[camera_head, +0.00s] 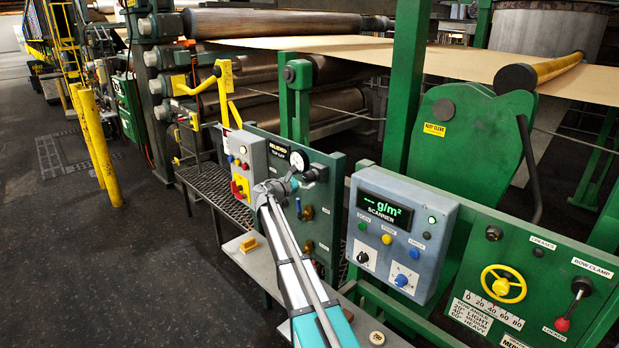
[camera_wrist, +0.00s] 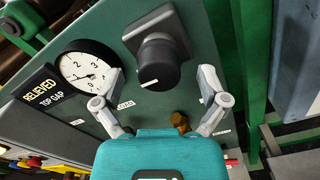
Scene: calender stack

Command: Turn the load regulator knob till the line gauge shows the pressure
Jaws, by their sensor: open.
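The black regulator knob (camera_wrist: 158,64), with a white index line, sits on a square dark base on the green panel (camera_head: 328,222). In the head view the knob (camera_head: 317,173) shows just right of my gripper. My gripper (camera_wrist: 161,76) is open and empty, with its fingers on either side of the knob in the picture; I cannot tell whether they touch it. The round white line gauge (camera_wrist: 88,70) is left of the knob, partly behind the left finger; its needle reading is too small to tell. The gauge also shows in the head view (camera_head: 300,160).
A display reading RELIEVED, TOP GAP (camera_wrist: 45,92) is beside the gauge. A brass fitting (camera_wrist: 180,122) sits below the knob, near the right finger. A grey button box (camera_head: 245,165) stands left of the panel, and a scanner box (camera_head: 400,230) stands right.

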